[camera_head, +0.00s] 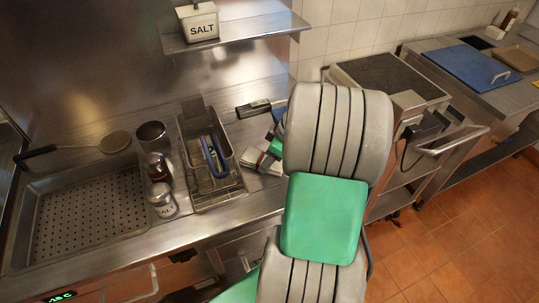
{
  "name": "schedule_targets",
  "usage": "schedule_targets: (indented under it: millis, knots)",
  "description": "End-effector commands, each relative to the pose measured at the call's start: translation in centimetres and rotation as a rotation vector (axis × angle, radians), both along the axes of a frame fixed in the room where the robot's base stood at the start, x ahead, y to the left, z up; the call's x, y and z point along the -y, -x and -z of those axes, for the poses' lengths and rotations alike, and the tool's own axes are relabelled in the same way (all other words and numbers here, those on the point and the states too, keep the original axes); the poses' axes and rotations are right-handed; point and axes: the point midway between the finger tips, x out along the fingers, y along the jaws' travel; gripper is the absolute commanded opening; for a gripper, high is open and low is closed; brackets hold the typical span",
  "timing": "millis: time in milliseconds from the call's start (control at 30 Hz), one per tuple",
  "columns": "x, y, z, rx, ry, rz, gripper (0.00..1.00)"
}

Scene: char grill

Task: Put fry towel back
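No towel can be clearly made out in the head view. My arm, grey and ribbed with a green panel, fills the middle right and hides part of the counter and what lies behind it. Small white, green and dark parts at the arm's left edge (268,158) look like the end of my arm, over the counter right of the fry basket. My gripper's fingers cannot be made out, nor whether they hold anything.
A dark-handled tool (260,107) lies behind. A shelf (232,32) holds a salt box (198,22). A grill unit (385,80) stands right; tiled floor (460,240) is clear.

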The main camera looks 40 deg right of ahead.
Motion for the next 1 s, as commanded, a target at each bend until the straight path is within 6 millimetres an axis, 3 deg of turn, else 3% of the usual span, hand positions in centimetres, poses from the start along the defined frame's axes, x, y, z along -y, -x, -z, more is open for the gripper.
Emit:
schedule_targets:
  millis: [233, 267, 500, 833, 1000]
  knots:
    - [0.0, 0.0, 0.4, 0.001, 0.000, 0.000, 0.29]
    - [0.0, 0.0, 0.3, 0.001, 0.000, 0.000, 0.63]
    - [0.0, 0.0, 0.2, 0.001, -0.001, 0.000, 0.82]
    - [0.1, 0.0, -0.4, 0.002, 0.001, 0.001, 0.83]
    - [0.9, 1.1, -3.4, 0.006, 0.006, 0.002, 0.83]
